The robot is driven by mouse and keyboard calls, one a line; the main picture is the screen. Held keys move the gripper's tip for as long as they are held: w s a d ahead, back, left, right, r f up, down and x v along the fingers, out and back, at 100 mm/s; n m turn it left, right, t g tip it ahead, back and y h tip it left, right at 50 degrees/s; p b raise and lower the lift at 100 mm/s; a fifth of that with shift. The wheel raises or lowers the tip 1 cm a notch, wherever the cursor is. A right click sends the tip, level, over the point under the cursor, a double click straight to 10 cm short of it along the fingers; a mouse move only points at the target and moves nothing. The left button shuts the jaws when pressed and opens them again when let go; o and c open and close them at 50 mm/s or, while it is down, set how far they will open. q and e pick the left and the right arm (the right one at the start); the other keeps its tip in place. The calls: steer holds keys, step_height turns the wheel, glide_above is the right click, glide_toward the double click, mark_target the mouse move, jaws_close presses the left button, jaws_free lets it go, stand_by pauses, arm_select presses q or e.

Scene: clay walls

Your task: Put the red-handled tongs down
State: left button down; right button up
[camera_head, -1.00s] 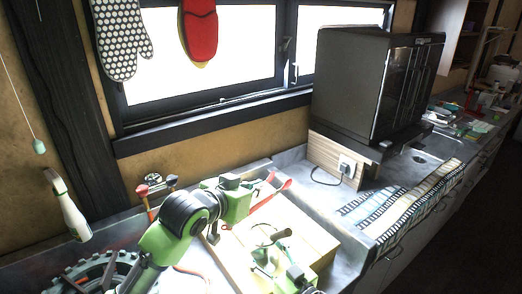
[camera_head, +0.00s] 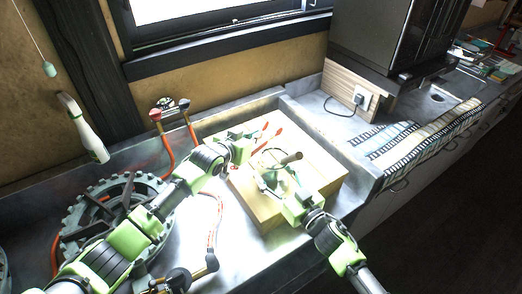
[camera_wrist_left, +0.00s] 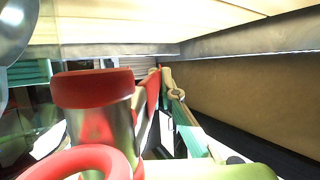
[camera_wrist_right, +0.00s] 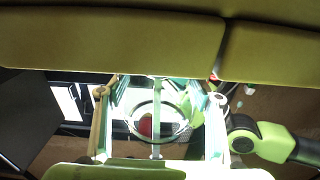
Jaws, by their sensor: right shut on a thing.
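The red handles of the tongs (camera_head: 276,134) show in the head view, over the far left part of a wooden block. My left gripper (camera_head: 246,143) is right beside them; how far its fingers have closed, and whether they grip the tongs, is unclear. In the left wrist view a red strip (camera_wrist_left: 152,88) lies along one finger, with a red-capped metal cylinder (camera_wrist_left: 92,95) close to the camera. My right gripper (camera_head: 277,172) is over the block, shut on a metal ring-shaped thing (camera_wrist_right: 156,108) with a rod across it. A brown rod end (camera_head: 292,157) sticks up there.
The wooden block (camera_head: 255,205) stands on the grey counter. Two taps (camera_head: 156,115) rise behind my left arm, and a toothed dark ring (camera_head: 75,207) lies at the left. A dark oven (camera_head: 390,35) stands behind.

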arm_select(q)
steer(key=shift+f, duration=3)
steer(key=shift+f, duration=0.1)
steer(key=c, duration=2.3)
jaws_free()
